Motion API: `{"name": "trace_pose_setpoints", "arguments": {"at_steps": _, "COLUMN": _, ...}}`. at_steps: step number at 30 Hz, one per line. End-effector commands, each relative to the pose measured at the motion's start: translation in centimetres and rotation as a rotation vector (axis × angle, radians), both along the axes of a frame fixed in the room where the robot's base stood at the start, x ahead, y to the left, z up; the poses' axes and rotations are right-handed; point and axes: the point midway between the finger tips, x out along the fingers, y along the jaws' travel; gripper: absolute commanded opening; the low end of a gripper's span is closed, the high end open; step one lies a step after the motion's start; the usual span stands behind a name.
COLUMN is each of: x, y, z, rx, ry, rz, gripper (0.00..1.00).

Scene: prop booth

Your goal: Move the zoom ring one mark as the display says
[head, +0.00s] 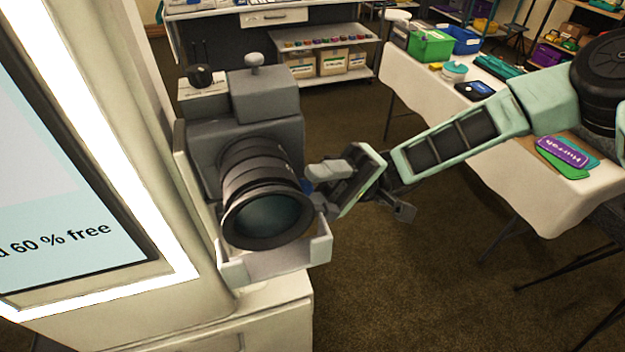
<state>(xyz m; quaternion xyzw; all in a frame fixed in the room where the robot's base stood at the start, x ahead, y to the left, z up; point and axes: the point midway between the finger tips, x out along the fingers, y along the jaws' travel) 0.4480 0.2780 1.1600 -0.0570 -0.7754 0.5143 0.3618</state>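A grey camera (265,97) with a large black lens (262,180) stands in a pale cradle (285,262), the lens facing forward and down. Ribbed rings circle the barrel; I cannot tell which is the zoom ring (258,168) for certain, nor read its marks. My gripper (318,187) is at the right side of the barrel, its light grey fingertips close to it. Contact and the finger gap are not clear. A display (60,190) at the left is cut off by the frame; only "60 % free" and a letter before it are readable.
A white-covered table (535,200) at the right bears a green bin (430,46), a blue bin (462,40) and purple and green cards (562,152). A shelf cart (330,42) with boxes stands behind. Carpet (420,270) at the lower middle is clear. Dark stand legs (590,262) are at lower right.

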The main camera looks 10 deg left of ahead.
Motion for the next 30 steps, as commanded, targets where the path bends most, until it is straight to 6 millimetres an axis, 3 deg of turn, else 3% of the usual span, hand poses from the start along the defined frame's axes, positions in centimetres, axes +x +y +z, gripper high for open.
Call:
{"name": "trace_pose_setpoints", "arguments": {"at_steps": 4, "x": 0.0, "y": 0.0, "z": 0.0, "rx": 0.000, "ry": 0.000, "rz": 0.000, "gripper": 0.40}}
{"name": "trace_pose_setpoints", "arguments": {"at_steps": 8, "x": 0.0, "y": 0.0, "z": 0.0, "rx": 0.001, "ry": 0.001, "rz": 0.000, "gripper": 0.04}}
{"name": "trace_pose_setpoints", "arguments": {"at_steps": 9, "x": 0.0, "y": 0.0, "z": 0.0, "rx": 0.000, "ry": 0.000, "rz": 0.000, "gripper": 0.00}}
{"name": "trace_pose_setpoints", "arguments": {"at_steps": 14, "x": 0.1, "y": -0.1, "z": 0.3, "rx": -0.014, "ry": -0.009, "rz": 0.000, "gripper": 0.00}}
{"name": "trace_pose_setpoints", "arguments": {"at_steps": 22, "x": 0.6, "y": -0.9, "z": 2.6, "rx": -0.249, "ry": -0.157, "rz": -0.001, "gripper": 0.00}}
{"name": "trace_pose_setpoints", "arguments": {"at_steps": 30, "x": 0.6, "y": -0.9, "z": 2.6, "rx": -0.330, "ry": -0.201, "rz": 0.000, "gripper": 0.00}}
